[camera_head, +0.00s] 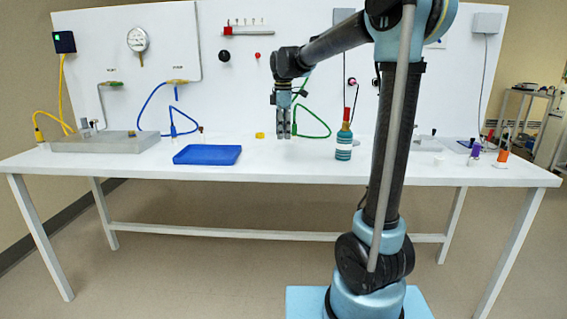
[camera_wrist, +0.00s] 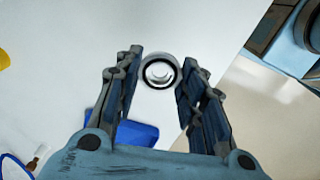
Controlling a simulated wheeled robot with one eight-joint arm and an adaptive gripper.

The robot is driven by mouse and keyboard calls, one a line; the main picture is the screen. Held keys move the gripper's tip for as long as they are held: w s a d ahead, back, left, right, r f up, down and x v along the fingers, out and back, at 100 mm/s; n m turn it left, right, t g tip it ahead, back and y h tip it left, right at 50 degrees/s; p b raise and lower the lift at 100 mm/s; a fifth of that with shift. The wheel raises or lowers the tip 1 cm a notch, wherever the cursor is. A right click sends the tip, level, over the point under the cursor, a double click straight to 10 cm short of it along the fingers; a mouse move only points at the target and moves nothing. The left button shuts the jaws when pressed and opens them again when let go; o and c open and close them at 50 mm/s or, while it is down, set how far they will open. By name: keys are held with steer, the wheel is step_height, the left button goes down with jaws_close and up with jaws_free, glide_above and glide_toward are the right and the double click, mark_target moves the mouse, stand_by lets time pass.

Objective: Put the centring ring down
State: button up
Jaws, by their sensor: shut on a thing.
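The centring ring (camera_wrist: 160,72) is a small silvery ring with a dark band, seen face-on in the wrist view. It sits between the fingertips of my gripper (camera_wrist: 162,66), which is shut on it. In the head view my gripper (camera_head: 284,135) points down over the middle of the white bench (camera_head: 290,170), left of the teal bottle. The ring cannot be made out in that view. I cannot tell whether the ring touches the bench top.
A blue tray (camera_head: 207,154) lies to the left, with a small yellow thing (camera_head: 260,135) between it and my gripper. A teal bottle with a red top (camera_head: 344,142) stands to the right. The bench front around my gripper is clear.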

mark_target(283, 160)
steer(key=shift+a+r+m, duration=0.1)
steer(key=shift+r+m, duration=0.6)
steer(key=shift+r, duration=0.1)
steer(key=shift+f, duration=4.75)
steer(key=shift+f, duration=0.55)
steer(key=o, duration=0.9)
steer(key=shift+c, duration=0.2)
